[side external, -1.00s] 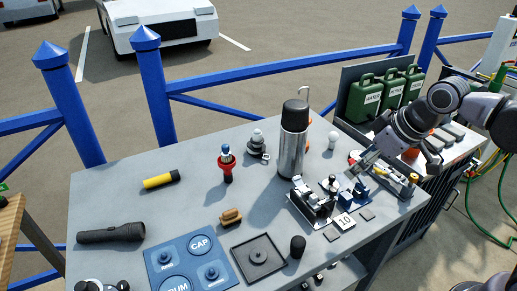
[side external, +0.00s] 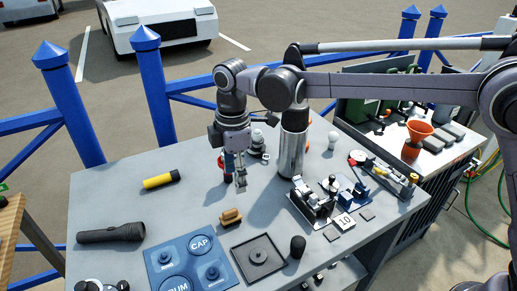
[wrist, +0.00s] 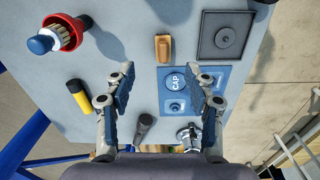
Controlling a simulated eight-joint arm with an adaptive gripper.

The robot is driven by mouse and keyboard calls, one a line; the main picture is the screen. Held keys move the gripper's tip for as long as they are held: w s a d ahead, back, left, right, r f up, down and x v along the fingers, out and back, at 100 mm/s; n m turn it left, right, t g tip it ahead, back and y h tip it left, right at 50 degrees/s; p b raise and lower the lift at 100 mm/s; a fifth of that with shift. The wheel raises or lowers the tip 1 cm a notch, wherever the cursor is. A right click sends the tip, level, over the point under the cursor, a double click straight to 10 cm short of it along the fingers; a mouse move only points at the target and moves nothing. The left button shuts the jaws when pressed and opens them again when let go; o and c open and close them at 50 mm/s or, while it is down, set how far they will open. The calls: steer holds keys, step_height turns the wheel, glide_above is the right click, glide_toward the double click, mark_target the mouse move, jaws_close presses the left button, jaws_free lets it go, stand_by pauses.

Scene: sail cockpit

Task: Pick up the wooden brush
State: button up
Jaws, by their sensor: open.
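The wooden brush (side external: 231,216), a small brown block with a knob-like top, lies on the grey table left of a dark square tray (side external: 257,256). In the wrist view the brush (wrist: 163,47) shows as a tan block ahead of the fingertips, roughly centred between them. My gripper (side external: 240,184) points down above the table, behind the brush and apart from it. In the wrist view my gripper (wrist: 160,73) has its two fingers wide apart with nothing between them.
A red and blue item (wrist: 66,35) stands close to my gripper, partly hidden by it in the side view. A steel flask (side external: 291,150) stands to the right. A blue mat (side external: 190,260), a yellow torch (side external: 161,180) and a black torch (side external: 110,233) lie around the brush.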

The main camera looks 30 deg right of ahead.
mark_target(230, 211)
steer(key=shift+n, duration=0.4)
steer(key=f, duration=0.2)
steer(key=a+f, duration=0.1)
steer(key=f, duration=0.3)
steer(key=shift+a+f, duration=0.3)
steer(key=shift+a, duration=0.05)
steer(key=shift+s+a+f, duration=0.1)
steer(key=shift+f, duration=1.2)
steer(key=shift+a+f, duration=0.1)
steer(key=shift+f, duration=1.2)
jaws_close()
